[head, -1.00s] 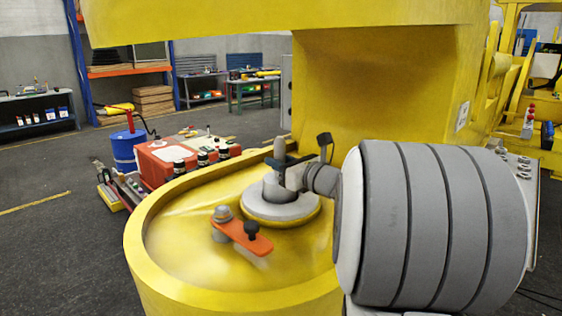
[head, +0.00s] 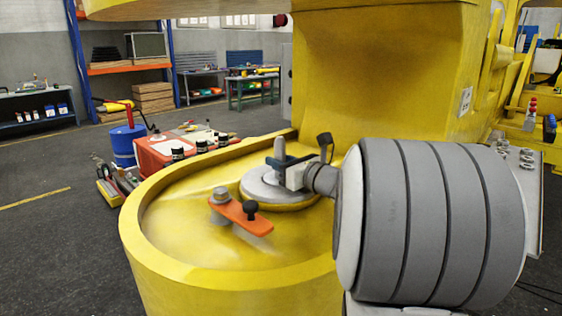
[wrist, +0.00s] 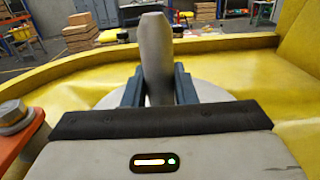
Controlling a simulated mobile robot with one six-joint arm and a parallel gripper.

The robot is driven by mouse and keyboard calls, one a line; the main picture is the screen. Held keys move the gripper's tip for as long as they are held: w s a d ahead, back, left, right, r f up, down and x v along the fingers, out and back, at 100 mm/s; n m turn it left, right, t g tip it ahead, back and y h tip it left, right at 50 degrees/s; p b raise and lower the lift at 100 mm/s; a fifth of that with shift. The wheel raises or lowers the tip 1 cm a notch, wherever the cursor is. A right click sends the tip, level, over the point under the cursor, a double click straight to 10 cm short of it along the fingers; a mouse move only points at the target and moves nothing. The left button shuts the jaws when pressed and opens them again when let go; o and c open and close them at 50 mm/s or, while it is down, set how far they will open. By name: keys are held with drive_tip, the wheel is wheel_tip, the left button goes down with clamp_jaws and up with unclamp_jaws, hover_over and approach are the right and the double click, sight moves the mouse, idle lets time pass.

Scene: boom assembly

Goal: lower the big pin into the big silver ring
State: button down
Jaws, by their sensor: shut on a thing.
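The big pin (head: 280,148) is a grey upright pin, and my gripper (wrist: 157,84) is shut on it. In the wrist view the pin (wrist: 156,48) stands between two dark fingers, its tapered top above them. The big silver ring (head: 256,186) is a flat pale disc on the yellow round base. The pin is over the ring's middle and its lower end is hidden, so I cannot tell how deep it sits. The ring's pale surface (wrist: 212,91) shows behind the fingers in the wrist view.
An orange lever (head: 240,215) with a grey bolt and black knob lies on the base, left of my gripper. The yellow rim (head: 150,235) curves round the base. A yellow column (head: 385,90) rises behind, with an overhang above. A red box and blue drum stand beyond.

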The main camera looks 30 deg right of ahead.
drive_tip(key=shift+r, duration=0.1)
drive_tip(key=c, duration=1.4)
unclamp_jaws()
drive_tip(key=o, duration=0.3)
drive_tip(key=shift+f, duration=0.2)
drive_tip(key=b+v, duration=0.1)
drive_tip(key=v, duration=0.5)
drive_tip(key=shift+s+d, duration=0.15)
drive_tip(key=shift+s, duration=0.2)
drive_tip(key=shift+s+d+r, duration=0.1)
drive_tip(key=shift+s+d, duration=0.05)
drive_tip(key=shift+s, duration=0.45)
drive_tip(key=shift+r, duration=0.1)
